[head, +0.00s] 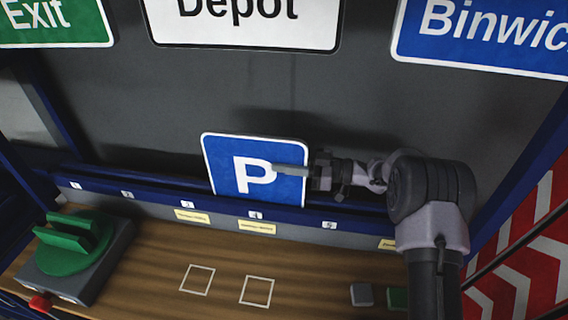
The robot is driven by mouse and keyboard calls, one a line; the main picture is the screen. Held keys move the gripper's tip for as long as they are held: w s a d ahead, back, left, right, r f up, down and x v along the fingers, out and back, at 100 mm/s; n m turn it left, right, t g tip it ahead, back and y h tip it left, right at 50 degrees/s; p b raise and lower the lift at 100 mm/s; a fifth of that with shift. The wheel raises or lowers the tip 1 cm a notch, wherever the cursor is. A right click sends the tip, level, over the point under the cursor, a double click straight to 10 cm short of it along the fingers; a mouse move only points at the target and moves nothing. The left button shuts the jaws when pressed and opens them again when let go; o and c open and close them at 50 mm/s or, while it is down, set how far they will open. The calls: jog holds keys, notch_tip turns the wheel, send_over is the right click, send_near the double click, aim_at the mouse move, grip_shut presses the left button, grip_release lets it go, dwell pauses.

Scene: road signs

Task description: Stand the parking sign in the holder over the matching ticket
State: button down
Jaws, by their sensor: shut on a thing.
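The parking sign (226,165) is a blue square plate with a white P and a white border. It stands nearly upright against the dark board, tilted slightly in the picture. Its lower edge meets the blue holder rail (150,201); I cannot tell whether it is seated in a slot. My gripper (290,170) comes in from the right and is shut on the sign's right side, a finger lying across its face. Below the rail are yellow tickets, one under number 4 (257,227), one to its left (192,216), and one at right (387,244). Their print is too small to read.
Green Exit (50,22), white Depot (240,22) and blue Binwic signs (485,35) are above. A green fixture (75,243) on a grey box with a red knob stands at left. The wooden bench (140,265) has two white outlined squares. Small grey and green blocks lie at right.

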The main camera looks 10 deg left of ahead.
jog(key=shift+f, duration=0.4)
jog(key=c, duration=1.3)
grip_release()
jog(key=d, duration=0.5)
jog(key=d+p, duration=0.1)
jog(key=d, duration=0.5)
jog(key=w+d+p, duration=0.1)
jog(key=d, duration=0.5)
jog(key=shift+d, duration=0.25)
